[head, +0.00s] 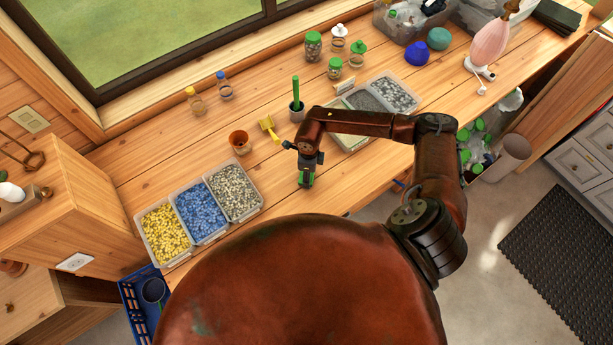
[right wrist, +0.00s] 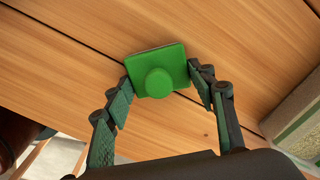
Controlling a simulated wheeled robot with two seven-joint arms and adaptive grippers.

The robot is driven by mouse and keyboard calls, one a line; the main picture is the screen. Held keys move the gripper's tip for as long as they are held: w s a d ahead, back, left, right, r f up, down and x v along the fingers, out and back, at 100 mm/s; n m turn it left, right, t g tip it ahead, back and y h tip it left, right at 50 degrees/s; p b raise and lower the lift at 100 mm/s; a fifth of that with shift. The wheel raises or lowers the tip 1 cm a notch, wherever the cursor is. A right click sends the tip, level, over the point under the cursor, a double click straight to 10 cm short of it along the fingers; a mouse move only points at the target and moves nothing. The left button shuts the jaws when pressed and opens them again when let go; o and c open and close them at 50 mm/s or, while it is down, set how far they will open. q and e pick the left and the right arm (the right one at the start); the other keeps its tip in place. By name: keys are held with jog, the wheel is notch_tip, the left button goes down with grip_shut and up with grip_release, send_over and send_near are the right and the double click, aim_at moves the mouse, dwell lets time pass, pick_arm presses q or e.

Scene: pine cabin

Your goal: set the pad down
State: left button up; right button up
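The pad (right wrist: 172,56) is a green, squarish block with a round green knob facing the right wrist camera. Whether the pad's underside touches the bench is hidden. My left gripper is in neither view.
Trays of yellow (head: 163,235), blue (head: 199,212) and grey (head: 233,191) pieces stand left of the gripper. A terracotta pot (head: 239,143), a yellow scoop (head: 268,127) and a pot with a green stick (head: 296,108) stand behind. More grey trays (head: 395,94) lie right. Bare wood surrounds the gripper.

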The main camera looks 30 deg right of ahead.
jog(key=c, duration=0.7)
jog(key=shift+r, duration=0.15)
